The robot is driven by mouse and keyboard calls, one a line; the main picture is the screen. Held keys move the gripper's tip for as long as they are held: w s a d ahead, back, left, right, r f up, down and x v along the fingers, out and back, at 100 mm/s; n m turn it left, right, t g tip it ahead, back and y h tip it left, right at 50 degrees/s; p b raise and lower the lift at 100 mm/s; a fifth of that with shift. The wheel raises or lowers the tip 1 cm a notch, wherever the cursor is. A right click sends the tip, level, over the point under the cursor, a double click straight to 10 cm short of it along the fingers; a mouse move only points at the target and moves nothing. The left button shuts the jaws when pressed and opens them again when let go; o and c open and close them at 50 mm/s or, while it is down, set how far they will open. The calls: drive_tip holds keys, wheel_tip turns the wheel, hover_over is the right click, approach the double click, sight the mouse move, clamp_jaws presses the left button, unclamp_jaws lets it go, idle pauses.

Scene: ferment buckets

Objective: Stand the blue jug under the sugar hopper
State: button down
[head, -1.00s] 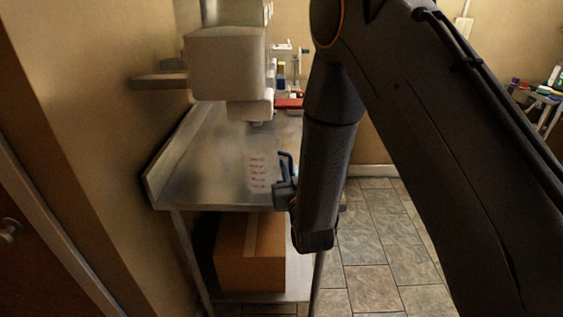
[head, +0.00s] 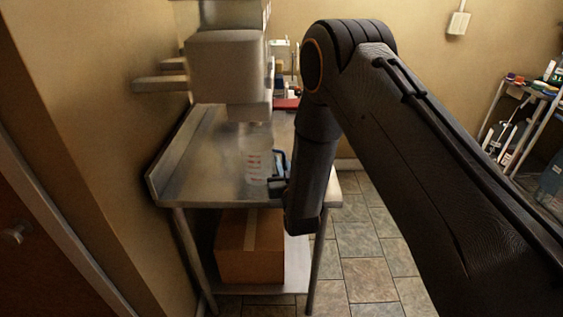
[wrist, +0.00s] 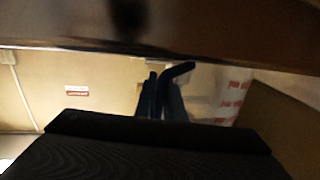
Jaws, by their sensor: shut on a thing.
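The jug (head: 256,166) is clear with red markings and a blue handle (head: 281,161). In the head view it is upright over the near part of the steel table, just below the hopper's spout in the picture. I cannot tell whether its base touches the table. The sugar hopper (head: 227,66) is a pale grey box with a spout (head: 249,109) at its lower right. My gripper (head: 277,186) is shut on the jug's handle, partly hidden by my arm. In the wrist view the dark blue handle (wrist: 178,73) and the red-marked wall (wrist: 232,97) show close up.
The steel table (head: 190,180) has a raised edge on its left by the wall. A cardboard box (head: 249,262) sits on its lower shelf. A red item (head: 286,103) lies farther back on the table. A shelf rack (head: 525,110) stands at the right, with open tiled floor (head: 365,240) between.

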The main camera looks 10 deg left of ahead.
drive_tip(key=shift+f, duration=0.2)
drive_tip(key=c, duration=1.8)
unclamp_jaws()
drive_tip(key=shift+c, duration=0.2)
drive_tip(key=shift+r, duration=0.1)
